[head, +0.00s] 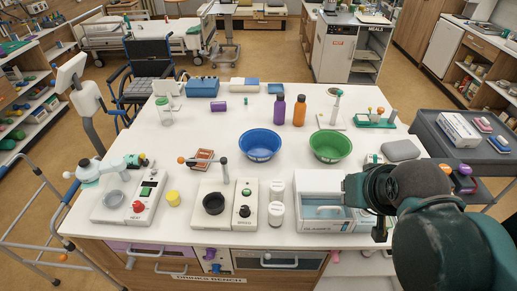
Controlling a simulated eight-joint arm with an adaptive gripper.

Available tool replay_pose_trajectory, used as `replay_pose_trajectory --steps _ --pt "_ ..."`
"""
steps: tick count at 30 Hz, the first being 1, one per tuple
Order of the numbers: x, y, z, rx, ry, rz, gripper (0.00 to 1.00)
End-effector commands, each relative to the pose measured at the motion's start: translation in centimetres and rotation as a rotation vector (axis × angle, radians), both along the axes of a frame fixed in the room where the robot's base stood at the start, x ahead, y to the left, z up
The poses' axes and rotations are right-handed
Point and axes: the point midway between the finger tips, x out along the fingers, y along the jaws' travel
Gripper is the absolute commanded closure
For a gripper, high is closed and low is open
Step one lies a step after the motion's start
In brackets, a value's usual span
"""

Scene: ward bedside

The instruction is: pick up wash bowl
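Two round, open bowls stand upright on the white table. One is a blue bowl (260,146) near the middle. The other is a green bowl (330,147) just to its right. Both look empty, and I cannot tell from their look which one is the wash bowl. My gripper (380,233) is at the front right of the table, by the clear-topped box and apart from both bowls. My own arm covers much of it, so its fingers do not show clearly.
Purple (279,109) and orange (299,111) bottles stand behind the bowls. A glasses box (319,186), a white shaker-like item (277,205) and a panel with a black dish (214,203) lie in front. A grey case (401,150) is right of the green bowl.

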Motion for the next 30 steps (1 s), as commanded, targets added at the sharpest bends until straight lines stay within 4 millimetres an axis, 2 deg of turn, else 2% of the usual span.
replay_pose_trajectory --steps 1,5,20,30 --pt "0.0 0.0 0.0 0.000 0.000 0.000 0.96" --pt "0.0 0.0 0.0 0.000 0.000 0.000 0.79" --pt "0.4 0.2 -0.1 0.015 0.003 -0.005 0.79" --pt "3.5 1.6 -0.8 0.112 0.023 -0.035 0.79"
